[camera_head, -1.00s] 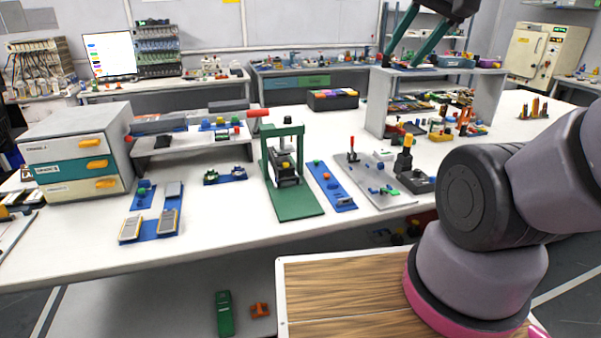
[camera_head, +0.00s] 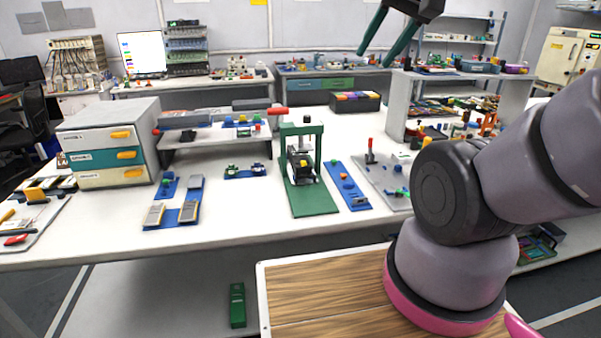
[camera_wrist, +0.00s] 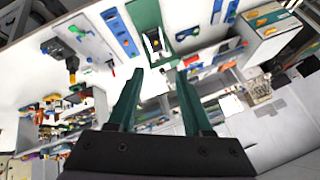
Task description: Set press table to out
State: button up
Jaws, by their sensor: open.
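The press is a green frame (camera_head: 287,150) on a green base plate (camera_head: 314,202), standing on the white bench. Inside the frame is a dark and white block with a yellow part, the press table (camera_head: 302,168); whether it is in or out I cannot tell. The press also shows in the wrist view (camera_wrist: 146,18), near the top centre. My gripper (camera_head: 376,58) is high at the top of the head view, above and to the right of the press. In the wrist view its two green fingers (camera_wrist: 153,98) are apart, with nothing between them.
A drawer cabinet (camera_head: 92,133) stands on the left of the bench. A low white riser (camera_head: 215,140) is left of the press. A blue strip with parts (camera_head: 346,187) and a grey plate with a red-handled lever (camera_head: 370,148) lie to its right. A white shelf unit (camera_head: 398,105) stands further right.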

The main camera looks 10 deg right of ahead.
jog(key=shift+c, duration=0.2)
jog(key=n+g+h, duration=0.2)
jog(key=n+g, duration=0.3)
jog(key=n, duration=1.7)
send_over(308, 176)
jog(key=s, duration=0.2)
notch_tip(308, 176, down, 35)
jog(key=f, duration=0.3)
jog(key=w+f, duration=0.1)
jog(key=f, duration=0.2)
jog(key=w+f, duration=0.1)
jog(key=f, duration=0.3)
grip_shut()
